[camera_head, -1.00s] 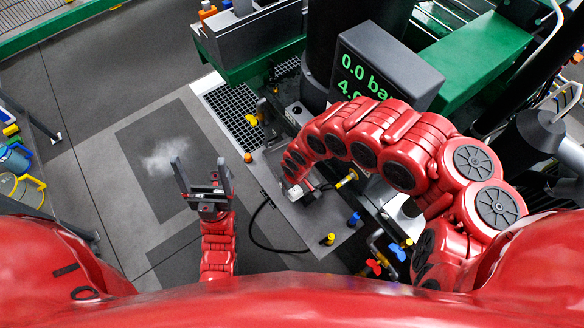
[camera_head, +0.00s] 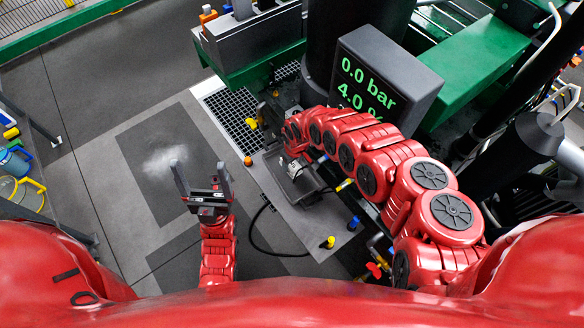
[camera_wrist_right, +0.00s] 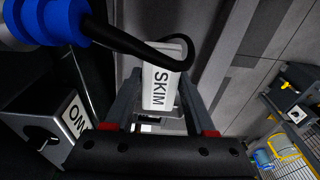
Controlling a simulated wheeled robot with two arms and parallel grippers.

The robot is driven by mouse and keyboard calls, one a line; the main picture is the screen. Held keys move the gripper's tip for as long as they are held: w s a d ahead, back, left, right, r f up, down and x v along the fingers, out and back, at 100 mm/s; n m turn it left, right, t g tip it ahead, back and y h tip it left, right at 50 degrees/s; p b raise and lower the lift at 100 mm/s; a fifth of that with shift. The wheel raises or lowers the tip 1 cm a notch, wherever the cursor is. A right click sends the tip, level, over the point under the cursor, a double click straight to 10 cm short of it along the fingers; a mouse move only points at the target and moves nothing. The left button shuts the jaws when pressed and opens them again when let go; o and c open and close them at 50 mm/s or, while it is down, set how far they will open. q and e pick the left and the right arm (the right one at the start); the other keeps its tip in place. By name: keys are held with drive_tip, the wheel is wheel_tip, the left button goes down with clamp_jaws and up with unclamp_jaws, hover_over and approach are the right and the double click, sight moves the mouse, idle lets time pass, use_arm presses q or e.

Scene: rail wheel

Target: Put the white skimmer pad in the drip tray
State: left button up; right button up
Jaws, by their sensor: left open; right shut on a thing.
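The white skimmer pad (camera_wrist_right: 160,90), marked SKIM, is between the two fingers of my right gripper (camera_wrist_right: 162,74) in the right wrist view. My right gripper is shut on it. In the head view the pad shows as a small white piece (camera_head: 296,168) below the end of my right arm. A dark, shallow tray (camera_head: 306,194), which looks like the drip tray, lies on the grey bench there. The pad appears over or beside this tray; its height cannot be told. My left gripper (camera_head: 203,180) is open and empty above the floor.
A display (camera_head: 384,85) reading 0.0 bar and 4.0 % stands behind my right arm. Yellow (camera_head: 328,242) and blue (camera_head: 353,223) knobs sit on the bench's near edge. A black hose and blue fitting (camera_wrist_right: 72,22) are close to the pad in the right wrist view.

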sight(292, 169)
drive_tip(key=shift+s+f, duration=0.2)
drive_tip(key=shift+f, duration=0.85)
drive_tip(key=shift+w+f, duration=0.1)
drive_tip(key=shift+f, duration=0.45)
drive_tip(key=shift+f, duration=0.1)
drive_tip(key=o, duration=1.2)
